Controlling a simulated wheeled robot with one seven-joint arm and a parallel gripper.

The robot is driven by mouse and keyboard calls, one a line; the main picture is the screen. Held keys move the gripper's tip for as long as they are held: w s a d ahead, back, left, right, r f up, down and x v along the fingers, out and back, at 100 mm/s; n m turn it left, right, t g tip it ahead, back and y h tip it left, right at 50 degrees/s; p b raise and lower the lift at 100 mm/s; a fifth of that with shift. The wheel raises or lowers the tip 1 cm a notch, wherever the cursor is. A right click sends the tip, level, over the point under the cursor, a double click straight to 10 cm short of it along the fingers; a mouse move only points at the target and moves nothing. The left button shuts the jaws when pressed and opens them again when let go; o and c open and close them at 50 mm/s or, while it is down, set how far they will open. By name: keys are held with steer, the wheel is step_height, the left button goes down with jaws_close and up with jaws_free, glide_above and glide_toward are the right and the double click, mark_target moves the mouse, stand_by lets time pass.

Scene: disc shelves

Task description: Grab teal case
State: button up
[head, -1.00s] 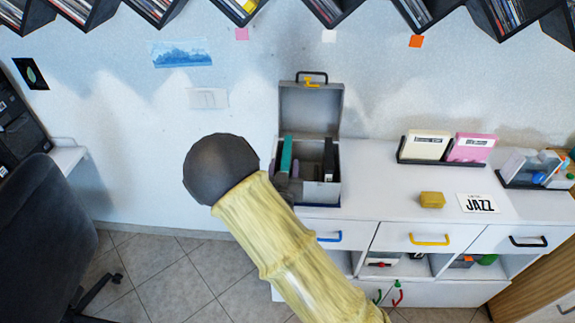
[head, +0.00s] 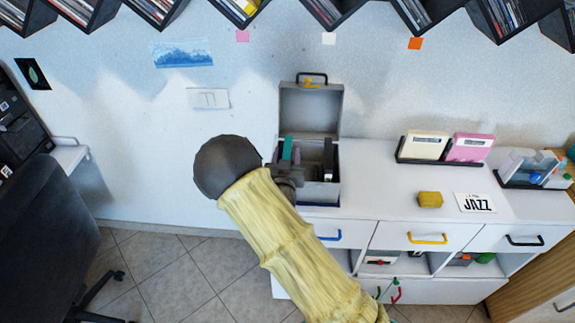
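The teal case (head: 287,148) stands upright in the left part of an open grey box (head: 325,193), which sits on the left end of the white cabinet. Only the upper part of the teal case shows; my gripper covers the rest. My gripper (head: 284,172) is at the box's left front, right by the teal case. I cannot tell whether its fingers touch the case or how far apart they are. A purple case (head: 297,155) shows beside the teal one. A black case (head: 328,157) stands at the right in the box.
The box's lid (head: 310,108) stands open at the back. A holder with cream (head: 425,145) and pink (head: 470,147) cases, a yellow block (head: 430,200) and a JAZZ card (head: 475,203) lie to the right. A dark chair (head: 45,235) is at the left.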

jaws_close()
steer(key=shift+r, duration=0.1)
step_height(320, 180, up, 18)
steer(key=shift+b, duration=0.3)
stand_by(0.3)
stand_by(0.5)
